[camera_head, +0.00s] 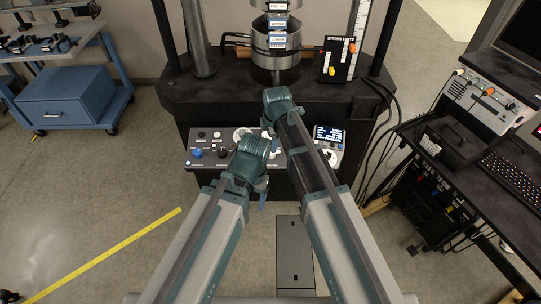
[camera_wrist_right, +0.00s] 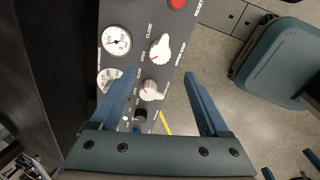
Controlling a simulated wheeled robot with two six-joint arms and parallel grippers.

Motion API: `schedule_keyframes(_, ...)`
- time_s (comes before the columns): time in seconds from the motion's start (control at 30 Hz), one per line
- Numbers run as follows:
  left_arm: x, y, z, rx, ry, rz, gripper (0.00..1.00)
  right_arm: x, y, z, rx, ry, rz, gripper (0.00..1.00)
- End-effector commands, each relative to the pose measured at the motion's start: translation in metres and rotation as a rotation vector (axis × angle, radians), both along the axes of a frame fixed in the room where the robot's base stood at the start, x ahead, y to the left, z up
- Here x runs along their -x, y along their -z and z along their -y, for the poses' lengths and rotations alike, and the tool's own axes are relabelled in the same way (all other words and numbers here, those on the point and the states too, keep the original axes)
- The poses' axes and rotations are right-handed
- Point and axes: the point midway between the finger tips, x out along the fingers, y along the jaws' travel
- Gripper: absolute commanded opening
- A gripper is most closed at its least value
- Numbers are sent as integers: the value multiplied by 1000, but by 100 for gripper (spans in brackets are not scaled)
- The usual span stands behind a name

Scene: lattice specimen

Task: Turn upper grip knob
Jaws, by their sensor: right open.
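The dark control panel (camera_head: 210,158) is on the front of the black machine. In the right wrist view it carries two white pointer knobs, one farther (camera_wrist_right: 160,50) and one nearer (camera_wrist_right: 152,90). My right gripper (camera_wrist_right: 160,75) is open and empty over the panel. The nearer knob appears between its fingers and the farther one just beyond the tips; contact cannot be told. My left gripper (camera_head: 262,190) is low in front of the panel, mostly hidden by its wrist.
The panel also has round gauges (camera_wrist_right: 117,40), a red button (camera_wrist_right: 178,3) and a blue knob (camera_head: 197,153). A teal arm link (camera_wrist_right: 285,62) of mine is close at right. A bench with a keyboard (camera_head: 510,180) and cables stands at right.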

Motion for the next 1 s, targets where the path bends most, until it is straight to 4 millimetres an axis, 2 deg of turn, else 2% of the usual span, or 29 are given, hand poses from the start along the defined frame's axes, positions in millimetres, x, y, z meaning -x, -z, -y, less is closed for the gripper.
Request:
schedule_keyframes(0.03, 0, 15, 0, 0, 0, 0, 74, -3, 15, 0, 0, 0, 0, 79)
schedule_keyframes(0.6, 0, 93, 0, 0, 0, 0, 74, -23, 93, -5, 0, 0, 0, 79)
schedule_keyframes(0.77, 0, 102, 0, 0, 0, 0, 74, -26, 102, -5, 0, 0, 0, 79)
schedule_keyframes(1.0, 0, 102, 0, 0, 0, 0, 74, -26, 102, -5, 0, 0, 0, 79)
